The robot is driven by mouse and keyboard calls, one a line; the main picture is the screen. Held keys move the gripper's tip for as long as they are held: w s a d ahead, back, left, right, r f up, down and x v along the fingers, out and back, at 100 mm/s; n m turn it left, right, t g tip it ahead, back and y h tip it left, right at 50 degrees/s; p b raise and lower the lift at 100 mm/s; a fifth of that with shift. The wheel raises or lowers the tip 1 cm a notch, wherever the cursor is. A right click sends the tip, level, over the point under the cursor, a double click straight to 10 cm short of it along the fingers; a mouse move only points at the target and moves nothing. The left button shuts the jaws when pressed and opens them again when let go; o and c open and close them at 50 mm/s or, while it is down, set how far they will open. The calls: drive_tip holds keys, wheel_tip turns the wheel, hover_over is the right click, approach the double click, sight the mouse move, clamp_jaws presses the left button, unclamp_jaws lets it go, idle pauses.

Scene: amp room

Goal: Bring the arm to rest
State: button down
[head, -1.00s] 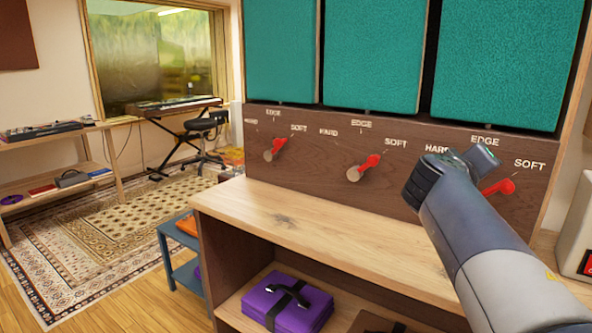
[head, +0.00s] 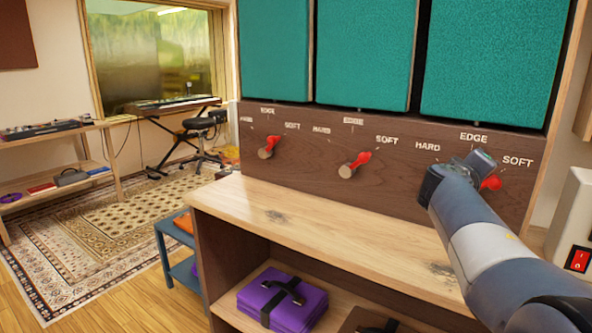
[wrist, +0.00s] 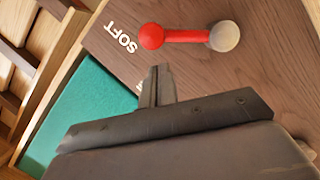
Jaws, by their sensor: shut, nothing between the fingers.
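My arm reaches up from the lower right in the head view, and its wrist covers part of the right-hand knob. My gripper (wrist: 163,85) shows in the wrist view with its fingers together and nothing between them. It is beside the right-hand red lever knob (wrist: 185,36), with a visible gap between them. That lever's red tip (head: 491,183) points toward SOFT in the head view. The fingertips are hidden behind my wrist in the head view.
The middle knob (head: 352,165) and left knob (head: 269,147) also have red levers on the brown panel (head: 400,190). The wooden bench top (head: 330,225) below is clear. A white box with a red switch (head: 578,225) stands at right. Teal panels (head: 365,55) rise above.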

drive_tip(key=shift+w+a+f+n+t+h+p, duration=0.2)
drive_tip(key=shift+w+a+n+p, duration=0.45)
drive_tip(key=shift+n+p, duration=0.55)
drive_tip(key=shift+w+a+r+n+t+h+p, duration=0.15)
drive_tip(key=shift+w+a+n+h+p, duration=0.2)
drive_tip(key=shift+a+n+p, duration=0.65)
drive_tip(key=shift+w+a+f+n+t+h+p, duration=0.1)
drive_tip(key=shift+w+a+n+h+p, duration=0.15)
drive_tip(key=shift+w+a+n+p, duration=0.7)
drive_tip(key=shift+s+d+n+p, duration=0.25)
drive_tip(key=shift+s+d+p, duration=0.05)
drive_tip(key=shift+s+p, duration=0.1)
